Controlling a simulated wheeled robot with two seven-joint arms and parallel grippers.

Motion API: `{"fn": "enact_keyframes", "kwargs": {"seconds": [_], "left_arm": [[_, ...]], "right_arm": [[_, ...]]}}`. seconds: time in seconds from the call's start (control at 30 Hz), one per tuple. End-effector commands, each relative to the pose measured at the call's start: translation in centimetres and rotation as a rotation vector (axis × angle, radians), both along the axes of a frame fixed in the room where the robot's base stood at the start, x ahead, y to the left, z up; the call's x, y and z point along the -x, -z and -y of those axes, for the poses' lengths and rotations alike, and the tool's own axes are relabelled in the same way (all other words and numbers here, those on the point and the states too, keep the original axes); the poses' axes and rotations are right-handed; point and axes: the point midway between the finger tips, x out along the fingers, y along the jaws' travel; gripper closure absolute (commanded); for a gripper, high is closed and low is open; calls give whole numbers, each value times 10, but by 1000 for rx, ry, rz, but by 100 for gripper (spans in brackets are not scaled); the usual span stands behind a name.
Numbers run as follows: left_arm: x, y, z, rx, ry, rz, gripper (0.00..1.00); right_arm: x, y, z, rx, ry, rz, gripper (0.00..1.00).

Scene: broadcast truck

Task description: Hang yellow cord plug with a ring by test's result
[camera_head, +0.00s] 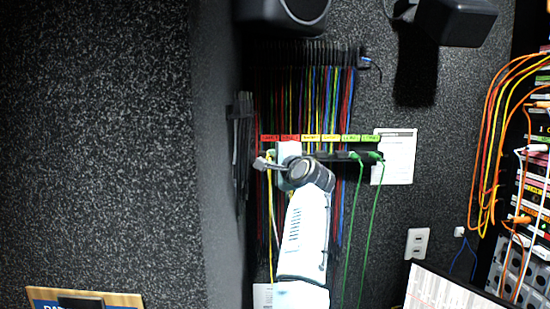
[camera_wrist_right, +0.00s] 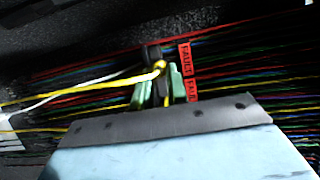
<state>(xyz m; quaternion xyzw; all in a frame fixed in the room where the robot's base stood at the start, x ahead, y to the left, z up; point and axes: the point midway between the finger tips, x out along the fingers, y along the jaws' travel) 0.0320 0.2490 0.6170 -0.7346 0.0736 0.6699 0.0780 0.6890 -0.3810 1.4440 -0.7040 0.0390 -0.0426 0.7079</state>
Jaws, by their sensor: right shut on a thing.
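My right gripper (camera_head: 272,158) is at the left end of the black hook rail (camera_head: 340,156), in front of the red labels (camera_head: 280,138). In the right wrist view its pale green fingertips (camera_wrist_right: 160,86) are shut around the yellow cord plug (camera_wrist_right: 160,68), close to a dark peg or rail end. Whether the ring is around the peg I cannot tell. The yellow cord (camera_head: 270,230) hangs down from the gripper in the head view; in the wrist view it runs left. The red labels (camera_wrist_right: 186,60) read FAULT. My left gripper is not in view.
Yellow labels (camera_head: 320,138) and green labels (camera_head: 361,139) continue along the rail. Two green cords (camera_head: 375,215) hang at its right end. Many coloured cables hang behind. A white sheet (camera_head: 398,155) is on the wall; a patch rack (camera_head: 530,200) with orange cords stands right.

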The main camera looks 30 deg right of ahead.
Motion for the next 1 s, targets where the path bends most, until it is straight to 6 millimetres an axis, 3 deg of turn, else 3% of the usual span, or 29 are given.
{"fn": "enact_keyframes", "kwargs": {"seconds": [0.83, 0.87, 1.0], "left_arm": [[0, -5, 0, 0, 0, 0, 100], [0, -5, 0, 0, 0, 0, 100], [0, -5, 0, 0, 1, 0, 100]], "right_arm": [[0, 3, 0, 1, 1, 0, 100], [0, 3, 0, 1, 1, 0, 83], [0, 3, 0, 1, 1, 0, 65]]}}
